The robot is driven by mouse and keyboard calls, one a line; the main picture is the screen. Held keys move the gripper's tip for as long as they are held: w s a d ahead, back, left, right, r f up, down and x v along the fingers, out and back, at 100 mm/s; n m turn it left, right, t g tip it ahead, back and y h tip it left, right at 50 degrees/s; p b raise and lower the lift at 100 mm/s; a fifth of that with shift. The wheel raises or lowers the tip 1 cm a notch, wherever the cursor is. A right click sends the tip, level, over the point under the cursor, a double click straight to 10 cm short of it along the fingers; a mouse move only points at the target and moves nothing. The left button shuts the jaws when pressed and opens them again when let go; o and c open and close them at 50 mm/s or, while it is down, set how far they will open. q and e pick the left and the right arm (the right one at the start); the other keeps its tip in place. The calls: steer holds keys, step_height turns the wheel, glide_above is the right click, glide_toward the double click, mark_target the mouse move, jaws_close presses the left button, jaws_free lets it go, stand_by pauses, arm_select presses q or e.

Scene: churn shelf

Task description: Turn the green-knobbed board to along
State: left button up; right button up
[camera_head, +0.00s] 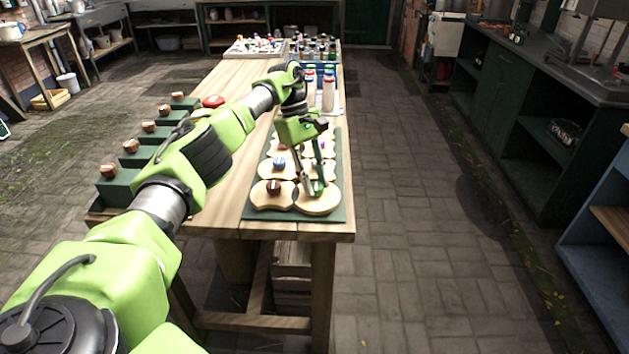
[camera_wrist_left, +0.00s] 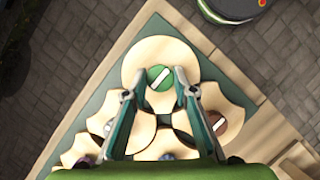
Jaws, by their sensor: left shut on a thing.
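The green-knobbed board (camera_head: 318,206) is a pale wooden disc at the near right corner of the green mat (camera_head: 252,212). In the left wrist view the board (camera_wrist_left: 142,54) shows its green knob (camera_wrist_left: 160,77) with a white bar slanting up to the right. My left gripper (camera_head: 310,190) points down over this board. Its fingertips (camera_wrist_left: 160,82) are closed on either side of the green knob. The fingers partly hide the knob in the head view. My right gripper is out of view.
A board with a brown knob (camera_head: 274,187) sits immediately left, and one with a blue knob (camera_head: 280,162) is behind it. Other boards fill the mat. Green stepped blocks with wooden knobs (camera_head: 131,146) line the table's left side. Bottles (camera_head: 328,92) stand farther back.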

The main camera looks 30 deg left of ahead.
mark_target(315, 184)
arm_select(q)
steer(key=o, duration=1.1)
step_height(315, 184, up, 10)
steer(key=shift+f, duration=0.1)
